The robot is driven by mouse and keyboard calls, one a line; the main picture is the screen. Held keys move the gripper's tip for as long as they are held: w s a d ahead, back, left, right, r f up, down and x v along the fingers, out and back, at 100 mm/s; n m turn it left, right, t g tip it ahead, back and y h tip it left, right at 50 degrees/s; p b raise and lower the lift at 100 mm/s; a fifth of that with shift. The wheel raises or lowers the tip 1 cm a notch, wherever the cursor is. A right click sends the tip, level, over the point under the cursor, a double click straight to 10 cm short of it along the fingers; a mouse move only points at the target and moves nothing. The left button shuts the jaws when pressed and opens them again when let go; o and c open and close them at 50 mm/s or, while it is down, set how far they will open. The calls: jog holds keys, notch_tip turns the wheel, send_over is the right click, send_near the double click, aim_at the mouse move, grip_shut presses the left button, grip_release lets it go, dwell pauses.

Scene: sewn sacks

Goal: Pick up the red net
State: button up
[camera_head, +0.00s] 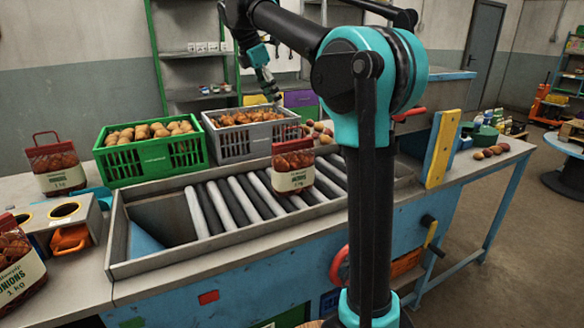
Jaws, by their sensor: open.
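A red net of onions (293,162) with a cream label stands upright on the roller bed in the middle. A second red net (55,160) with a carry handle stands at the left beside the green crate. A third red net (15,255) lies or leans at the lower left edge, partly cut off. My gripper (272,94) is small in view over the back of the grey crate, open, apart from all the nets. My arm's dark links cover the area right of the middle net.
Loose onions (490,152) lie at the bench's right. A yellow upright plate (441,150) rises beside the tray's right end.

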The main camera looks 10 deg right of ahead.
aim_at(292, 142)
jog(key=x, duration=1.7)
jog(key=shift+w, duration=0.2)
grip_shut()
